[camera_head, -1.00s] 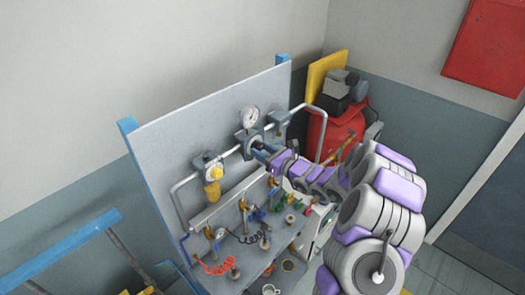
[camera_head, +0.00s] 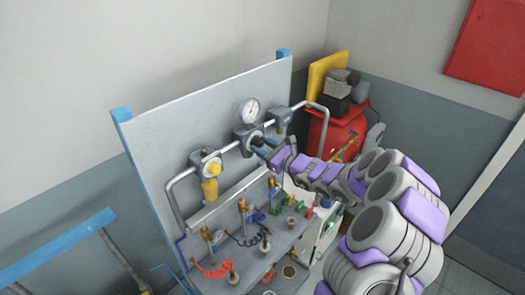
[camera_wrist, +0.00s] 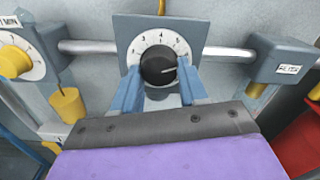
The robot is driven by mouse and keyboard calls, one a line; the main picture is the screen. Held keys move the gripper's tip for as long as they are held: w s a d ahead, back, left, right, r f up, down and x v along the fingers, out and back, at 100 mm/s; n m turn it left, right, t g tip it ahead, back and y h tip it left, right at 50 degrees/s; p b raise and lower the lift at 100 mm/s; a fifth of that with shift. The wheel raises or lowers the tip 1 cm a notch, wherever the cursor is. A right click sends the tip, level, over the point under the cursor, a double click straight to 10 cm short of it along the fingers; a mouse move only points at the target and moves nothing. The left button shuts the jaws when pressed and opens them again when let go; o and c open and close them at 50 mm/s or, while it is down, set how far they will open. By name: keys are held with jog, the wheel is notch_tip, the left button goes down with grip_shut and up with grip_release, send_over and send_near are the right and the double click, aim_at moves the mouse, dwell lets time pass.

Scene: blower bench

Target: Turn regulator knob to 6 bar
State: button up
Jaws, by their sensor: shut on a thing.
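The black regulator knob (camera_wrist: 158,68) sits at the centre of a white numbered dial (camera_wrist: 140,46) on a blue-grey regulator block (camera_wrist: 122,26). Its white pointer line points right and slightly up; the figure there is too small to read surely. My gripper (camera_wrist: 160,84) has its two blue fingers on either side of the knob, shut on it. In the head view my gripper (camera_head: 265,147) reaches the regulator from the right and mostly hides the knob. A round pressure gauge (camera_head: 249,110) stands above the regulator; its reading is too small to tell.
A pipe (camera_wrist: 88,46) runs both ways from the regulator. A yellow-knobbed unit (camera_head: 207,165) is left of it, a labelled block (camera_wrist: 284,62) right. Fittings and coiled hoses (camera_head: 216,269) crowd the bench below.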

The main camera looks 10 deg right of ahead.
jog(key=o, duration=1.1)
jog(key=shift+d, duration=0.1)
jog(key=shift+c, duration=0.2)
jog(key=b+v, duration=0.2)
jog(key=v, duration=1.5)
jog(key=shift+d, duration=0.15)
